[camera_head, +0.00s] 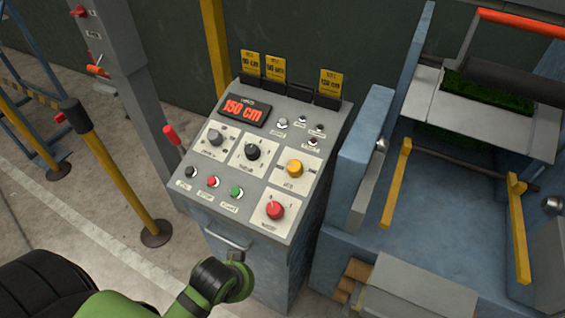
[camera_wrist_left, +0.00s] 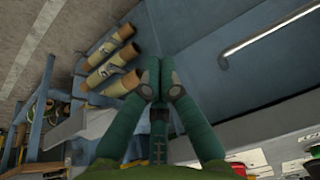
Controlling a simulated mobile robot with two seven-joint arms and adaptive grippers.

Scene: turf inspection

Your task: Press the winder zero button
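The grey control panel (camera_head: 293,140) slopes up in the middle of the head view, with a red "150 cm" display (camera_head: 244,110). Along its lower left edge sit a black button (camera_head: 191,172), a red button (camera_head: 213,181) and a green button (camera_head: 237,191). Their labels are too small to read, so I cannot tell which is winder zero. My green left arm ends just below the panel's front edge; its fingers are not clear there. In the left wrist view my left gripper (camera_wrist_left: 160,72) has its fingertips together, empty, in front of blue cabinet metal. My right gripper is not in view.
The panel also bears a large red mushroom button (camera_head: 274,210), a yellow knob (camera_head: 295,168) and two selectors. A silver handle (camera_head: 228,240) juts from the cabinet front near my arm. A yellow post (camera_head: 120,177) stands left; a blue machine frame (camera_head: 362,150) stands right.

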